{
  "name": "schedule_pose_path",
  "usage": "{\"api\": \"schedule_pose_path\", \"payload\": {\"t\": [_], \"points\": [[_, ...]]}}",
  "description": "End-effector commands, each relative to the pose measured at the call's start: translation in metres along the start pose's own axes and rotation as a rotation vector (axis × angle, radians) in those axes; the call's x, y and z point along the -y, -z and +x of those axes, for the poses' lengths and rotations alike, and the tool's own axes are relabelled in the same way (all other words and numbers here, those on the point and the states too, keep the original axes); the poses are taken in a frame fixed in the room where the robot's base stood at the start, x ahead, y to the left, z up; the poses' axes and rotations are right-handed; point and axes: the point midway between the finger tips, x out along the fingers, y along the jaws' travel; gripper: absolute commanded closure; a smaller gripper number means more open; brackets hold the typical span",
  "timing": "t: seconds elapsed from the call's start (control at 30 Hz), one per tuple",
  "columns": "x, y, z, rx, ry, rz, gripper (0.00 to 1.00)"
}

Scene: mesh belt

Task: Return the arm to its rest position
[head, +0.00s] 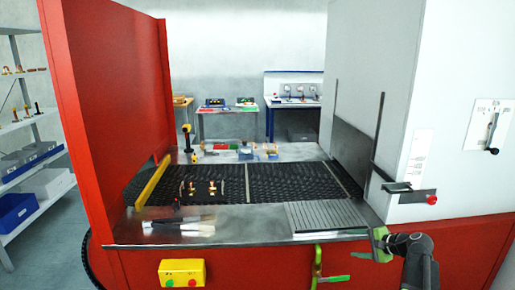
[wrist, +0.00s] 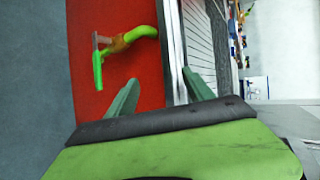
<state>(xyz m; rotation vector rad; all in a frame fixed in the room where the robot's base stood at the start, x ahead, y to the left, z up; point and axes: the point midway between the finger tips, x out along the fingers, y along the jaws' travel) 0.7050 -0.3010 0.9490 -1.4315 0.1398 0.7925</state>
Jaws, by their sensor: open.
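My gripper (head: 376,243) shows green at the lower right of the head view, with my dark arm bent behind it. It is off the front right of the machine's red front, near the metal table edge. In the wrist view my gripper (wrist: 160,76) has its two green fingers spread apart, with nothing between them. Beyond the fingers are the red front panel (wrist: 120,85) and the silver table edge (wrist: 173,50).
A yellow button box (head: 182,273) is farther left. The dark mesh belt (head: 220,185), grooved plate (head: 325,216) and white cabinet (head: 450,90) lie behind. Grey floor (wrist: 30,90) is open.

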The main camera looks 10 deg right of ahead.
Motion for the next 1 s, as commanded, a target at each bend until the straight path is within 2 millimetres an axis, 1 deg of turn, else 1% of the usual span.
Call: {"api": "schedule_pose_path", "payload": {"t": [0.03, 0.07, 0.1, 0.17, 0.2, 0.3, 0.4, 0.5, 0.6, 1.0], "points": [[-0.007, -0.043, 0.024, 0.049, -0.087, -0.094, 0.39], [-0.014, -0.065, 0.037, 0.077, -0.146, -0.157, 0.39], [-0.024, -0.095, 0.052, 0.115, -0.226, -0.245, 0.39], [-0.043, -0.142, 0.070, 0.178, -0.352, -0.393, 0.39], [-0.056, -0.174, 0.079, 0.222, -0.441, -0.500, 0.39], [-0.089, -0.241, 0.086, 0.326, -0.654, -0.766, 0.39], [-0.111, -0.281, 0.081, 0.397, -0.817, -0.977, 0.39], [-0.122, -0.302, 0.074, 0.436, -0.920, -1.110, 0.39], [-0.126, -0.309, 0.070, 0.451, -0.969, -1.168, 0.39], [-0.127, -0.309, 0.070, 0.452, -0.978, -1.177, 0.39]]}}
